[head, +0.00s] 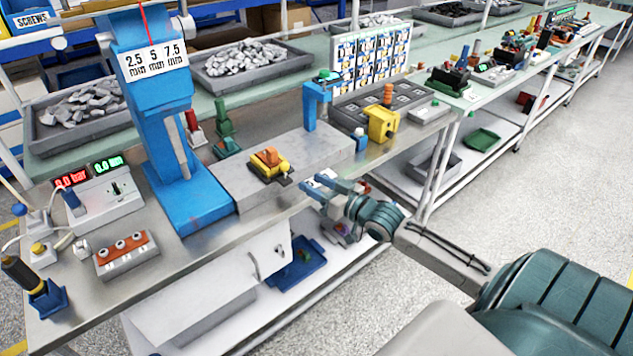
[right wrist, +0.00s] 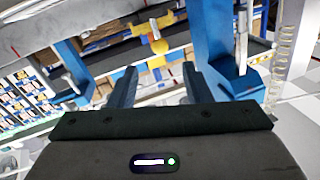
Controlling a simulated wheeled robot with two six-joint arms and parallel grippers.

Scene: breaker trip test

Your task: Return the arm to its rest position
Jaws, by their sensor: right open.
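My right arm comes in from the lower right in the head view. Its gripper (head: 315,182) is at the bench's front edge, right of the yellow and orange breaker-like device (head: 268,163) and apart from it. In the right wrist view the two fingers (right wrist: 157,76) stand apart with nothing between them. The yellow device (right wrist: 157,42) shows beyond the fingertips there. It sits on a grey block (head: 320,153) beside the blue press-like stand (head: 160,100). My left gripper is not in view.
A yellow device (head: 382,124) stands right of the grey block. A meter box with red and green displays (head: 105,203) is at left. A lower shelf holds a blue tray (head: 300,268). The floor (head: 560,200) at right is clear beyond my arm.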

